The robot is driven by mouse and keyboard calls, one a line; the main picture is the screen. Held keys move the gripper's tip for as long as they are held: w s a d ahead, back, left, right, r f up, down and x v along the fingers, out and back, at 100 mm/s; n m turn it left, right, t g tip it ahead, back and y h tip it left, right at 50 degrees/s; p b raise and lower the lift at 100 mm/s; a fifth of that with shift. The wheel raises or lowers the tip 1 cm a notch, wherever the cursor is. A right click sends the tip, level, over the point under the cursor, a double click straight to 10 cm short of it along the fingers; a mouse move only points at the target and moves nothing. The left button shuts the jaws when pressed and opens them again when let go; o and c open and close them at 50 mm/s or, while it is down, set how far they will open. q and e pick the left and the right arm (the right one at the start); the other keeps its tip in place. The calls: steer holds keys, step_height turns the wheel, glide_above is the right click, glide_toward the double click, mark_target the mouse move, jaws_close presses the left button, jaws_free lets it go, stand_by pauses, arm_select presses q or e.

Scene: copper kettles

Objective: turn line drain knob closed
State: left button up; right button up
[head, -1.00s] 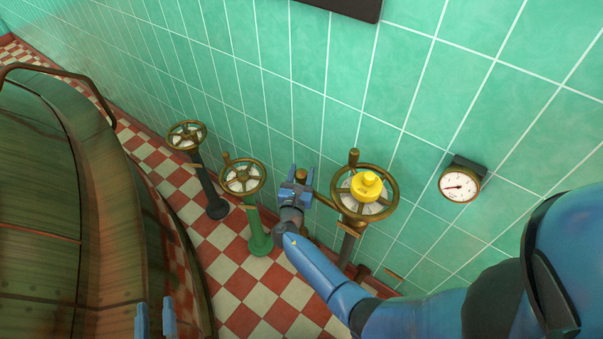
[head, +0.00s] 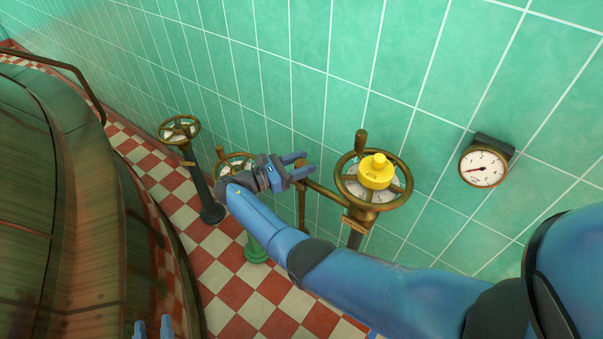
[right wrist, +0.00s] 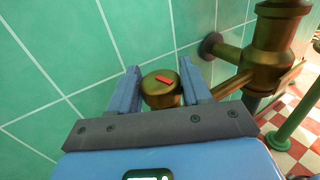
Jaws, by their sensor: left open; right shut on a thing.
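The line drain knob, a small round brass knob (right wrist: 160,95) with a red mark on top, sits between the fingers of my right gripper (right wrist: 157,88) in the right wrist view. In the head view my right gripper (head: 297,168) is shut on the knob, at the left end of a brass pipe (head: 328,196). Its fingers point right there and hide most of the knob. My left gripper (head: 153,328) is open and empty at the bottom edge of the head view, far from the knob.
A green-post handwheel (head: 225,162) is partly behind my right arm. A black-post handwheel (head: 180,130) stands further left. A gauge (head: 484,167) is on the tiled wall. A large copper kettle (head: 90,200) fills the left.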

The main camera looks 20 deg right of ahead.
mark_target(302, 162)
arm_select(q)
steer(key=shift+f+b, duration=1.4)
steer(key=shift+f, duration=0.5)
arm_select(e)
steer(key=shift+m+g, duration=1)
steer(key=shift+g, duration=0.6)
steer(key=o, duration=1)
steer(key=shift+c, duration=0.2)
steer(key=shift+r+p, duration=0.4)
steer(key=shift+r, duration=0.15)
step_height(302, 162, up, 8)
steer(key=p, duration=0.4)
steer(key=shift+f, duration=0.1)
arm_select(q)
step_height(302, 162, up, 7)
steer(key=p, duration=0.2)
steer(key=shift+r, duration=0.15)
arm_select(e)
step_height(302, 162, up, 11)
